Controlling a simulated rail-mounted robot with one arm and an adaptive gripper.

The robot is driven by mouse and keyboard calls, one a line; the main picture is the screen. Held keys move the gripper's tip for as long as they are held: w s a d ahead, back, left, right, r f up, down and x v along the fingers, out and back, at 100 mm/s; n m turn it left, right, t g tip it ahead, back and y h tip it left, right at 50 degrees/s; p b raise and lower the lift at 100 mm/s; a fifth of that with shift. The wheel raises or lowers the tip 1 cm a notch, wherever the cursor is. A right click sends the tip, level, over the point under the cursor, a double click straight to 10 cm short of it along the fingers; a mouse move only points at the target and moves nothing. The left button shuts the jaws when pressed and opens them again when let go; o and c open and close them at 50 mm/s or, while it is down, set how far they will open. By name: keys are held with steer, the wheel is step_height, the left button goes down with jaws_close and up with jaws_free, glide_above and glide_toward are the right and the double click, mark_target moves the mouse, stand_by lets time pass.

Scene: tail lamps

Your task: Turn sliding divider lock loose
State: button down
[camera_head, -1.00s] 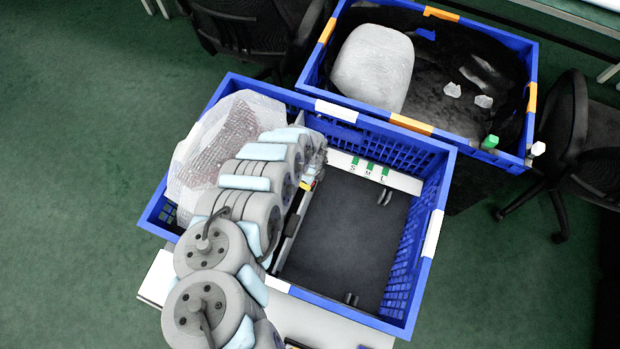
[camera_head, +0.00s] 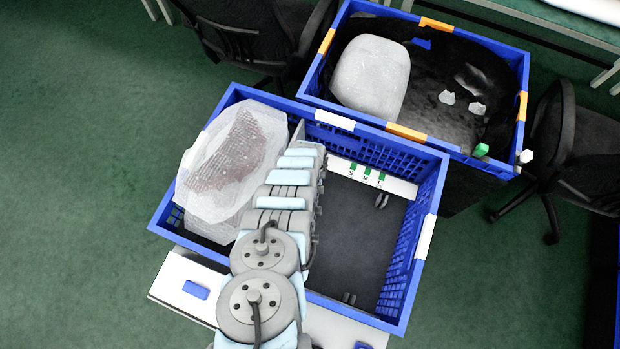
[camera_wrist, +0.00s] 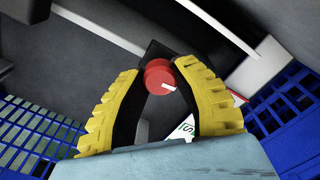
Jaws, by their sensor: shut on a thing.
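The sliding divider lock is a red round knob (camera_wrist: 158,76) with a white line on its face, in the wrist view. The line points to the right. A dark plate lies behind the knob. My gripper (camera_wrist: 163,70) has yellow ribbed fingers with dark inner pads, shut on the knob near their tips. In the head view my arm hides the gripper, the knob and most of the divider inside the front blue crate (camera_head: 233,97).
A bubble-wrapped package (camera_head: 236,160) fills the crate's left side. The right side has a bare dark floor (camera_head: 355,240) and a white strip (camera_head: 400,187) with green S, M, L marks. A second blue crate (camera_head: 522,58) with a wrapped item (camera_head: 372,75) stands behind.

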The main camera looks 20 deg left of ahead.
steer(key=n+p, duration=0.1)
steer(key=n, duration=0.4)
steer(key=shift+n, duration=1.9)
stand_by(0.4)
steer(key=shift+n, duration=1)
steer(key=c, duration=0.7)
jaws_free()
steer(key=shift+c, duration=0.2)
steer(key=shift+m, duration=2.1)
